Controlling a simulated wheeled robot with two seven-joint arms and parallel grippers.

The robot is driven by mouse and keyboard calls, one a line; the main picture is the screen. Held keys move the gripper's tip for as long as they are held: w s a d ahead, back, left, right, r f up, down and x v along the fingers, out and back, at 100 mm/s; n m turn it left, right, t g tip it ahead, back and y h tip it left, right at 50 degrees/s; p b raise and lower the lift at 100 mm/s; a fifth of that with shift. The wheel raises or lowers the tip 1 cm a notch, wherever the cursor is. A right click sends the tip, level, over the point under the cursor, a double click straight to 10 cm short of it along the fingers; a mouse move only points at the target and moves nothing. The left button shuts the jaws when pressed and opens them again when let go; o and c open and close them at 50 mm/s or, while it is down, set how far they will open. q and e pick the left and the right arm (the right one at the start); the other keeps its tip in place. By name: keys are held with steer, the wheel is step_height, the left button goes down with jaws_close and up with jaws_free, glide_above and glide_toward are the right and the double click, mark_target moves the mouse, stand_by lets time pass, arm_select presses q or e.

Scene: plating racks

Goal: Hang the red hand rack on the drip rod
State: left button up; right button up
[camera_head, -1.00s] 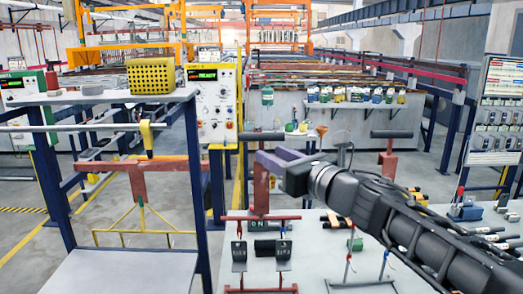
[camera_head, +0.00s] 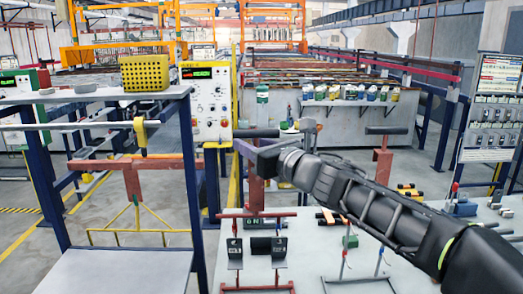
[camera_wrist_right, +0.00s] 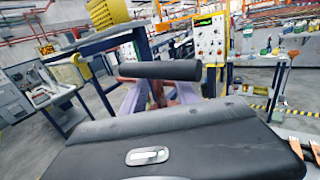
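The red hand rack (camera_head: 257,190) stands on the grey table, with a black bar handle (camera_head: 256,133) on its red post and dark plates below. In the right wrist view, its handle (camera_wrist_right: 157,70) crosses ahead of the gripper. My right gripper (camera_head: 245,148) is at the upper post, just under the handle. Its purple fingers (camera_wrist_right: 158,98) look spread on either side of the red post; contact cannot be made out. The grey drip rod (camera_head: 75,127) runs across the blue frame at left, with a yellow hook (camera_head: 140,130) on it. My left gripper is out of view.
A second red post with a black handle (camera_head: 388,130) stands to the right. A yellow basket (camera_head: 145,73) sits on the frame's top shelf. A red bar with a yellow wire frame (camera_head: 137,215) is below the rod. A control cabinet (camera_head: 207,105) stands behind.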

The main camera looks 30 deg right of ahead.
mark_target(255, 133)
steer(key=shift+w, duration=0.55)
jaws_close()
stand_by(2.4)
steer(key=shift+r, duration=0.3)
steer(key=shift+r+p, duration=1.05)
steer(key=shift+p, duration=0.05)
steer(key=shift+r, duration=0.15)
stand_by(0.5)
